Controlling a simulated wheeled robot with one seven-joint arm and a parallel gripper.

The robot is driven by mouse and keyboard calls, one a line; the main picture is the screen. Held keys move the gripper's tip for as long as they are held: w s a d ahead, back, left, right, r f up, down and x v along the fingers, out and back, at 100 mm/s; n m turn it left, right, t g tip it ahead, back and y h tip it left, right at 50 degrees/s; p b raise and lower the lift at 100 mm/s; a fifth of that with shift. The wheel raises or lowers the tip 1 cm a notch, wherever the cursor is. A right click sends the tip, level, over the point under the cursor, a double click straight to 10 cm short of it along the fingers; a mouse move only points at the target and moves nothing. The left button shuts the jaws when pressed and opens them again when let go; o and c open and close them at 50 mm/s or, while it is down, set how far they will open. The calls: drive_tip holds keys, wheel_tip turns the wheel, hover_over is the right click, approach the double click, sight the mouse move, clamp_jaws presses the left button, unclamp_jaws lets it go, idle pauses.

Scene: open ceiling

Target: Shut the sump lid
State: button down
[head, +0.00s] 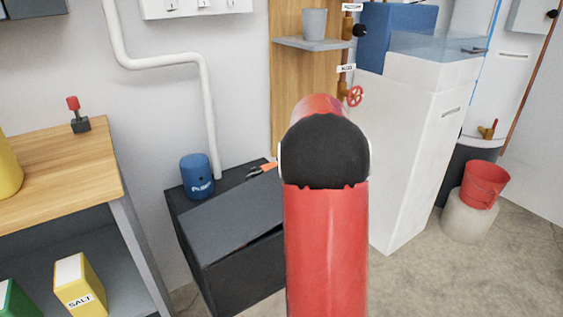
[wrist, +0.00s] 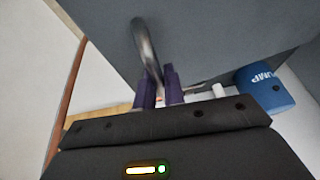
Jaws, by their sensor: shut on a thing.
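The sump is a dark box (head: 240,281) on the floor in the head view. Its grey lid (head: 228,224) slopes toward the front, and a thin dark gap shows under its lower right edge. The lid's grey face (wrist: 225,35) fills the top of the wrist view. A curved metal handle (wrist: 146,45) stands on it. My gripper (wrist: 158,88), with purple fingers, is shut on this handle. In the head view my red arm hides the gripper, the handle and the right part of the box.
A blue canister (head: 197,176) and an orange-handled tool (head: 262,169) rest on the box's back ledge. A wooden bench (head: 60,165) stands at left, a tall white cabinet (head: 410,150) at right. A red bucket (head: 486,184) sits farther right, with open floor in front.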

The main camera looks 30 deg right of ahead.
drive_tip(key=f+b, duration=0.1)
drive_tip(key=f, duration=0.1)
drive_tip(key=d+f+b, duration=0.1)
drive_tip(key=f, duration=0.2)
drive_tip(key=shift+d+f, duration=0.1)
drive_tip(key=shift+f, duration=0.15)
drive_tip(key=shift+s+f, duration=0.1)
drive_tip(key=c, duration=1.8)
unclamp_jaws()
drive_tip(key=shift+f, duration=0.1)
drive_tip(key=v, duration=0.8)
drive_tip(key=shift+d, duration=0.1)
